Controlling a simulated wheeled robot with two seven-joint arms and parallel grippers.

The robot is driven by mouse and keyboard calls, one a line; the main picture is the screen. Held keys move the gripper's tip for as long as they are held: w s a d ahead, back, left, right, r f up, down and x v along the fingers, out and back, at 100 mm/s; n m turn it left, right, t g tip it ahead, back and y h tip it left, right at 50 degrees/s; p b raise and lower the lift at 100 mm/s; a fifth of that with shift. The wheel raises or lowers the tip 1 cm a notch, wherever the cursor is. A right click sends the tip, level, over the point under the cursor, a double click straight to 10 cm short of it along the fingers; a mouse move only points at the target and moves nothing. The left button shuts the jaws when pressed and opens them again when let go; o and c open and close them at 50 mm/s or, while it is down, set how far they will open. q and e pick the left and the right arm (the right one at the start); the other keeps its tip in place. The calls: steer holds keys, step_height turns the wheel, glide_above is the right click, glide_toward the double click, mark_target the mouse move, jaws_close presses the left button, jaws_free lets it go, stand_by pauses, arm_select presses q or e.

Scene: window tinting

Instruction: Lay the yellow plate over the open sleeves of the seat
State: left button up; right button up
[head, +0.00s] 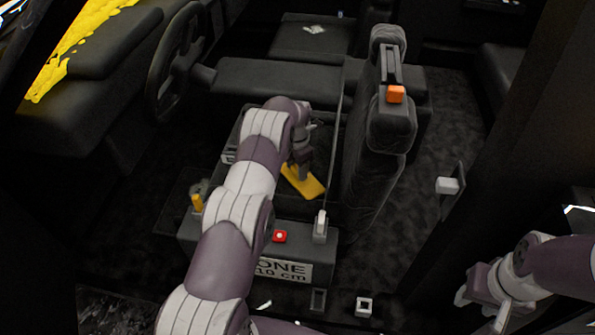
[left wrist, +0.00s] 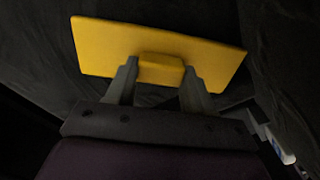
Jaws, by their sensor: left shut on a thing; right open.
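The yellow plate (head: 309,186) is a flat rectangle held over the dark seat cushion area in the head view. In the left wrist view the plate (left wrist: 105,48) is tilted, with a raised yellow block on it. My left gripper (head: 301,168) is shut on that block; its fingers (left wrist: 160,78) press it from both sides. The seat (head: 372,185) has an upright dark backrest just right of the plate. I cannot make out its open sleeves. My right gripper (head: 500,312) is open and empty at the lower right, far from the plate.
A dark box (head: 205,240) with a red button (head: 280,236), a white lever (head: 320,226) and a label stands in front. The steering wheel (head: 178,62) is left. A dark pillar (head: 510,150) stands right.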

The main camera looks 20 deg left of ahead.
arm_select(q)
steer(key=o, duration=1.2)
steer(key=shift+f, duration=0.3)
steer(key=shift+o, duration=0.2)
steer(key=shift+r, duration=0.15)
